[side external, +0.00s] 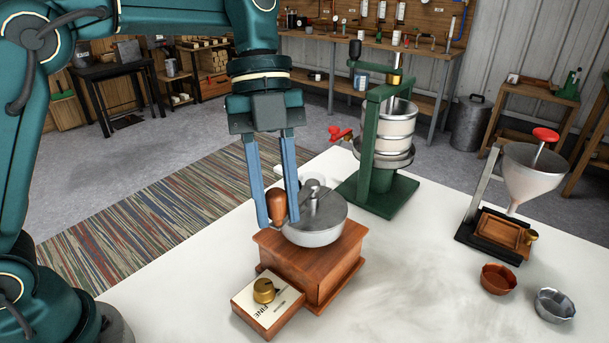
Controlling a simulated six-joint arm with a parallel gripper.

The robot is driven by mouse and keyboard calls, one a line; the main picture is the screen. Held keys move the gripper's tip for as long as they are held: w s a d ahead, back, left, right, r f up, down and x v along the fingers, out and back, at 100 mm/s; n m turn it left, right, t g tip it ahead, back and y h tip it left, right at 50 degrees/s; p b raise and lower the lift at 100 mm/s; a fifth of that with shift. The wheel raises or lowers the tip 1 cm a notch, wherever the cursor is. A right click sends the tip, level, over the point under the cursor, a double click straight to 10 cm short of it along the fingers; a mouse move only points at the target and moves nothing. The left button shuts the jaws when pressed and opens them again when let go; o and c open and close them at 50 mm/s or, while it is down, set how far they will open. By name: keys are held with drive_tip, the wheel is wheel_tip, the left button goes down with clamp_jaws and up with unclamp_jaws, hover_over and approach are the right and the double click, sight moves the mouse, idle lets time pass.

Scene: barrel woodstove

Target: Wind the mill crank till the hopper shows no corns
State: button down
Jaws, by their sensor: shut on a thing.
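The mill (318,262) is a wooden box with a round grey metal hopper (313,235) on top, standing on the white table. Its crank has a brown wooden knob (277,206) at the left of the hopper. My gripper (279,222) points down with its two blue fingers around the knob, shut on it. The hopper's top looks covered by a grey lid or plate, so I cannot see any corns inside. A small box with a brass dial (263,290) and a label reading FINE sits at the mill's front left.
A green press (378,180) with a metal cylinder and red handle stands behind the mill. A funnel stand (533,170) is at the right, with a brown bowl (499,279) and a grey bowl (554,305) before it. The table's front right is clear.

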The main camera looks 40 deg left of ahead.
drive_tip(key=shift+w+a+m+g+y, duration=0.15)
drive_tip(key=shift+a+m+g+y, duration=0.2)
drive_tip(key=shift+a+m, duration=0.8)
drive_tip(key=shift+w+a+m+g+y, duration=0.15)
drive_tip(key=shift+a+m+g+y, duration=0.2)
drive_tip(key=shift+a+m, duration=0.75)
drive_tip(key=shift+w+a+m+g+y, duration=0.2)
drive_tip(key=shift+a+m+y, duration=0.3)
drive_tip(key=shift+m, duration=1.15)
drive_tip(key=shift+a, duration=0.2)
drive_tip(key=c, duration=0.6)
unclamp_jaws()
drive_tip(key=shift+d, duration=0.1)
